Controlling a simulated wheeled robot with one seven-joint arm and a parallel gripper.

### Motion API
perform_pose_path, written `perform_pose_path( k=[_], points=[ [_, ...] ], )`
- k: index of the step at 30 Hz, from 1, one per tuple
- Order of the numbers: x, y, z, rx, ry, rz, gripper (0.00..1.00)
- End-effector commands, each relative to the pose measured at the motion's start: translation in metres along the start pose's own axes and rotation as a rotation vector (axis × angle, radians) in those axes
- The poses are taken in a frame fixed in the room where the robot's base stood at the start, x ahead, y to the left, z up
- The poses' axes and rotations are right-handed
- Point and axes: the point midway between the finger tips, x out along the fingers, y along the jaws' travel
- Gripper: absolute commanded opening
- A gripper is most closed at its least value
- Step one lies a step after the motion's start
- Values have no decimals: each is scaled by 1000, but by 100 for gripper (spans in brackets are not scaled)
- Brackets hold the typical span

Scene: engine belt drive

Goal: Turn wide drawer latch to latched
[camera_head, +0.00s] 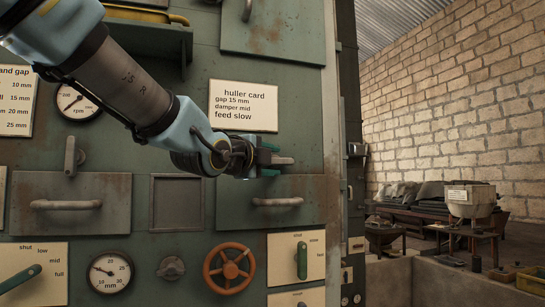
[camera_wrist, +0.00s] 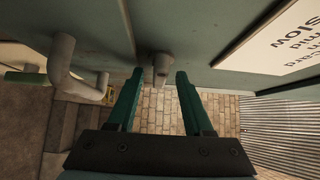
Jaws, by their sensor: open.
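The wide drawer (camera_head: 233,207) is a grey-green front with a bar handle, below the huller card. The handle (camera_wrist: 70,75) also shows at the left of the wrist view. A grey latch lever (camera_wrist: 161,70) stands out from the panel above this drawer. In the head view the lever (camera_head: 284,160) appears to lie roughly level, partly hidden by my gripper. My gripper (camera_head: 272,160) is open, with its green fingers (camera_wrist: 158,95) on either side of the lever. A gap shows on both sides of the lever in the wrist view, so I see no clear contact.
The huller card (camera_head: 244,106) is just above my gripper. Another drawer (camera_head: 65,220) with its own upright latch (camera_head: 71,156) is at the left. Dials, a red handwheel (camera_head: 229,268) and a green lever (camera_head: 302,260) sit below.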

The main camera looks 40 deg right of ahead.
Motion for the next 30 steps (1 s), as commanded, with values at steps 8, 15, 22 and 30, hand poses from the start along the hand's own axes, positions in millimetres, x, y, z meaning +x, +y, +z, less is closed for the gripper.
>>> perform_pose_path(
  k=[8,15,22,30],
  points=[
    [2,0,0,0,0,-1,51],
    [2,0,0,0,0,-1,29],
    [2,0,0,0,0,-1,3],
    [2,0,0,0,0,0,0]
  ],
)
